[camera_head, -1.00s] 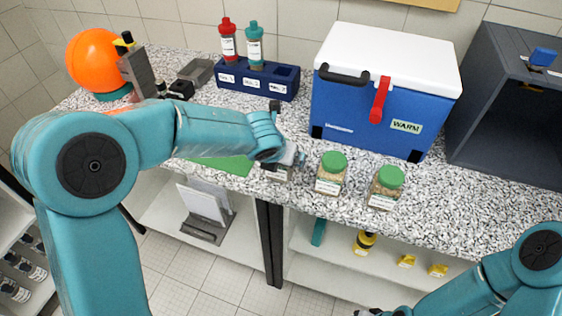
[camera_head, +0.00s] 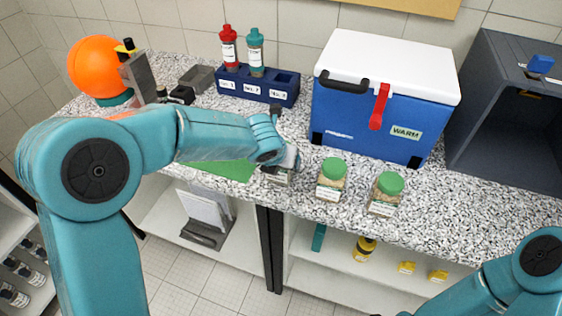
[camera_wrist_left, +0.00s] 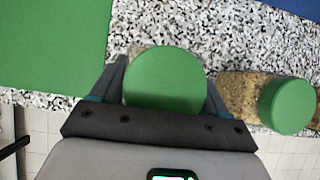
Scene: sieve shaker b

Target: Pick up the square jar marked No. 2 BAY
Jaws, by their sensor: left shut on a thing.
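My left gripper (camera_head: 280,166) is at the leftmost of three green-lidded square jars near the counter's front edge. In the left wrist view its two fingers (camera_wrist_left: 165,92) are shut on this jar, one on each side of the round green lid (camera_wrist_left: 165,78). In the head view the gripper hides most of this jar (camera_head: 279,179). The other two jars, a middle one (camera_head: 330,187) and a right one (camera_head: 384,203), stand upright with tan contents and white labels. The label writing is too small to read, so I cannot tell which is No. 2 BAY. My right gripper is out of view.
A blue cool box (camera_head: 365,118) with a white lid stands behind the jars. A dark open cabinet (camera_head: 470,130) is at the right. A blue rack (camera_head: 232,91) holds red and teal bottles. A green mat (camera_head: 228,170) lies left of the held jar.

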